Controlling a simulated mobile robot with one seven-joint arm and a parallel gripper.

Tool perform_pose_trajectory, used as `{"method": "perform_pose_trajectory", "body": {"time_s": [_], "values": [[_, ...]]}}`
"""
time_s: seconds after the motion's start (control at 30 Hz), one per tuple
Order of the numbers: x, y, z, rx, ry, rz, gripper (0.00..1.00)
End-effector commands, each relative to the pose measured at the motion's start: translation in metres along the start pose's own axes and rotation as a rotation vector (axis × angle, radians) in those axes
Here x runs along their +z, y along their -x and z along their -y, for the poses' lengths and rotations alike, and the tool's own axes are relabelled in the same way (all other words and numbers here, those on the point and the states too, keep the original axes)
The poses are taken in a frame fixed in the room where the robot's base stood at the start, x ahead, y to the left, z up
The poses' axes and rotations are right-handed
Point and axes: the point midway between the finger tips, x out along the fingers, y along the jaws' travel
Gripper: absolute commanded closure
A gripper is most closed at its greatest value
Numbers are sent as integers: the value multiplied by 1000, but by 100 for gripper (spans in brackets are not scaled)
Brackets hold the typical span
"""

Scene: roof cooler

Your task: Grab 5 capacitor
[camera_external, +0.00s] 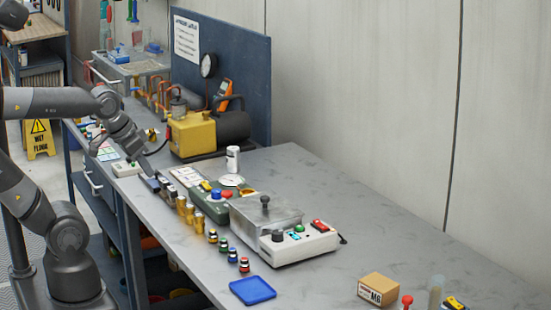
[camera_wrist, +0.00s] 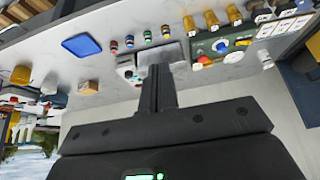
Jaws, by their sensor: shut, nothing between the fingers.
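No part is clearly labelled as a capacitor, so I cannot tell which one it is. Candidates are a white can (camera_external: 232,158) behind the green board, gold cylinders (camera_external: 190,213) and small colour-banded parts (camera_external: 223,242), all upright on the bench. The gold cylinders also show in the wrist view (camera_wrist: 211,20), as do the small banded parts (camera_wrist: 130,41). My gripper (camera_external: 148,164) is shut and empty, pointing down near dark blocks (camera_external: 150,183) at the bench's left side. In the wrist view my fingers (camera_wrist: 160,72) are together with nothing between them.
A blue tray (camera_external: 253,291) lies at the bench's front. A white device with a clear cover (camera_external: 285,240) and a green board (camera_external: 210,200) stand mid-bench. A yellow pump (camera_external: 193,134) stands behind. The right bench surface is mostly clear, with a cardboard box (camera_external: 378,290).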

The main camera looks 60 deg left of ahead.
Motion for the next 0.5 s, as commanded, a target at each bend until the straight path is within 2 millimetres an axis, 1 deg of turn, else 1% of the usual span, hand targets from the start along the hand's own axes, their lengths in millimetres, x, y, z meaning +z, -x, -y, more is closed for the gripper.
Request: {"method": "perform_pose_trajectory", "body": {"time_s": [0.37,0.4,0.5], "values": [[0,0,0,0,0,0,100],[0,0,0,0,0,0,99],[0,0,0,0,0,0,91]]}}
